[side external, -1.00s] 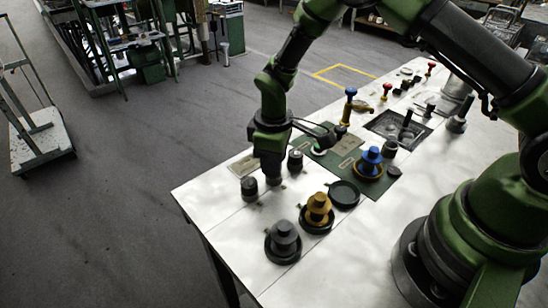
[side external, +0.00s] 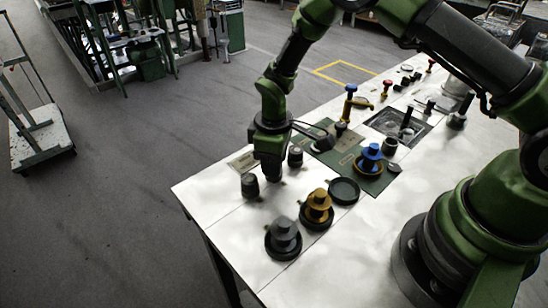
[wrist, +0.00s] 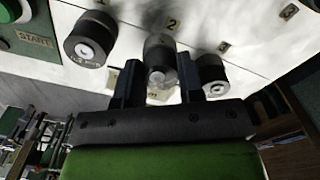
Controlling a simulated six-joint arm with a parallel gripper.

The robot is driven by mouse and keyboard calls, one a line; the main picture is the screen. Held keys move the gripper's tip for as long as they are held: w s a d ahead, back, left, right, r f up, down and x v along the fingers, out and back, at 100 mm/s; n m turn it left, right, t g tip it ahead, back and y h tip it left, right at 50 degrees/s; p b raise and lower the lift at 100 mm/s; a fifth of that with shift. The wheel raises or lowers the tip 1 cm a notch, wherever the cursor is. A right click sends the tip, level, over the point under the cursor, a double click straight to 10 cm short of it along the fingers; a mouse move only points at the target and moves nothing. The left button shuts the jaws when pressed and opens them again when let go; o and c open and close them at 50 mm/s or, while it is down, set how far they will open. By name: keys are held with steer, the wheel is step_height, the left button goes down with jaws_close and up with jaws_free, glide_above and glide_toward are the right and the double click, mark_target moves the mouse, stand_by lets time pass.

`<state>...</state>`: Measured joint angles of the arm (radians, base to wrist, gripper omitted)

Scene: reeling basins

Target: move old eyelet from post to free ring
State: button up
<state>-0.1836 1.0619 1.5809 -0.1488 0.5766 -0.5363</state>
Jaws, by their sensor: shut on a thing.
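My gripper (side external: 271,175) points down at the middle of a row of short dark posts near the table's left edge. In the wrist view its two fingers stand on either side of a grey, round-ended piece (wrist: 160,56) by the label 2. It appears to be the old eyelet, still at its post, and the fingers are shut on it. Its lower part is hard to make out. An empty dark ring (side external: 344,190), apparently the free ring, lies on the table to the right of the gripper.
Neighbouring posts stand close on both sides, one by label 1 (wrist: 90,40) and one to the right (wrist: 212,75). A grey cone (side external: 284,236), a yellow cone (side external: 318,203) and a blue cone (side external: 371,155) stand in dishes. Bare white table lies in front.

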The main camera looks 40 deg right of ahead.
steer(key=shift+f, duration=0.15)
stand_by(0.5)
steer(key=o, duration=1.5)
steer(key=shift+r, duration=3.5)
steer(key=shift+r, duration=0.1)
